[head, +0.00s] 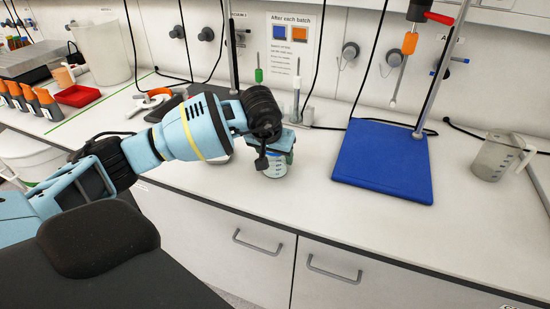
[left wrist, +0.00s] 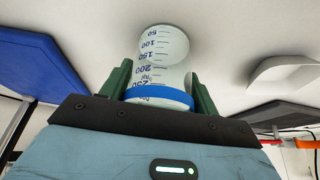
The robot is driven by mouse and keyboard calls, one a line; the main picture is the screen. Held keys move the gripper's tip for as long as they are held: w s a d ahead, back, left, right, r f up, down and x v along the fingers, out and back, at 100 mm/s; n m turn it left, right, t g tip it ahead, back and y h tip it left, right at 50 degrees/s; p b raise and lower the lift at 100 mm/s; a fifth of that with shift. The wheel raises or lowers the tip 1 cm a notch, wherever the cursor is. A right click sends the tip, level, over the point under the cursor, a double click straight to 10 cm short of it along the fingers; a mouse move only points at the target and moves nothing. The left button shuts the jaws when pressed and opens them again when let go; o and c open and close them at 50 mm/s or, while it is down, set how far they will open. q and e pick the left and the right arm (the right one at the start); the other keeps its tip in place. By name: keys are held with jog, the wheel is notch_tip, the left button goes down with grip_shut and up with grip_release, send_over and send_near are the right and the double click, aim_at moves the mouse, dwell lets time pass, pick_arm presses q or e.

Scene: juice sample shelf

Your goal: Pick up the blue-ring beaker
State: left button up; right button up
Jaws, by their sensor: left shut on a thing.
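The blue-ring beaker (head: 273,169) is clear, with blue graduation marks, and is near the front middle of the white counter. It also shows in the left wrist view (left wrist: 162,65), with its blue band close to the gripper palm. My left gripper (head: 276,152) comes down over it from the left. Its green fingers (left wrist: 158,88) are shut on the beaker, one on each side. The gripper hides the beaker's upper part in the head view. I cannot tell whether its base touches the counter. My right gripper is not in view.
A blue mat (head: 384,160) with a stand lies to the right of the beaker. A clear jug (head: 497,157) is at the far right. A grey stirrer plate (head: 175,105) is behind my left arm. A red tray (head: 77,96) is at the left. The front counter strip is free.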

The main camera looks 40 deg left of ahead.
pick_arm(q)
jog(key=c, duration=0.4)
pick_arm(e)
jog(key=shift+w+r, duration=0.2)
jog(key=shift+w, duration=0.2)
pick_arm(q)
jog(key=shift+r, duration=0.3)
jog(key=shift+r, duration=1.45)
jog(key=s, duration=0.5)
jog(key=s+r+b, duration=0.1)
jog(key=s, duration=0.4)
jog(key=s+d+b, duration=0.1)
jog(key=s, duration=0.4)
jog(key=shift+s+d+r, duration=0.1)
jog(key=shift+s+r, duration=0.15)
jog(key=shift+s, duration=0.05)
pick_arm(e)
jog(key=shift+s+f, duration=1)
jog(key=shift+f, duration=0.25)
pick_arm(q)
jog(key=shift+s, duration=0.15)
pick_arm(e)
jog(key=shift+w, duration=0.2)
